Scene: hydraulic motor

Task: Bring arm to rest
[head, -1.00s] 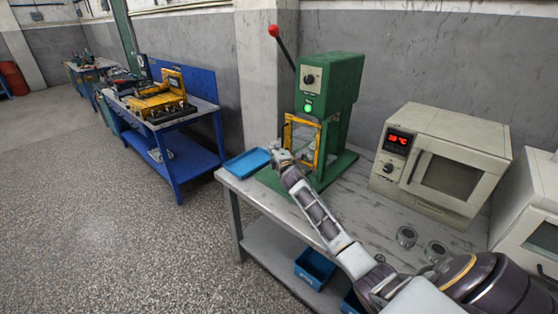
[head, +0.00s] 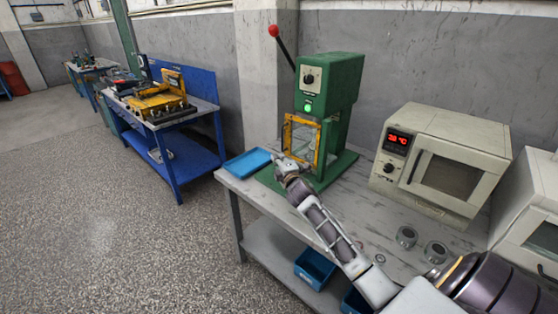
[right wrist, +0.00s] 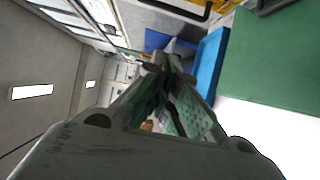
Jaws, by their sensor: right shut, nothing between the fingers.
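My right arm reaches in from the lower right of the head view. Its gripper (head: 283,161) is in front of the green press (head: 330,90), near the yellow-framed guard (head: 301,142). In the right wrist view the fingers of this gripper (right wrist: 168,62) come together at their tips, with nothing seen between them. Whether the gripper touches the press cannot be told. My left gripper is in neither view.
A blue tray (head: 248,162) lies on the table just left of the gripper. A beige oven (head: 440,160) with a red display stands right of the press. Two round metal parts (head: 407,236) lie before it. Blue bins (head: 314,268) sit on the lower shelf.

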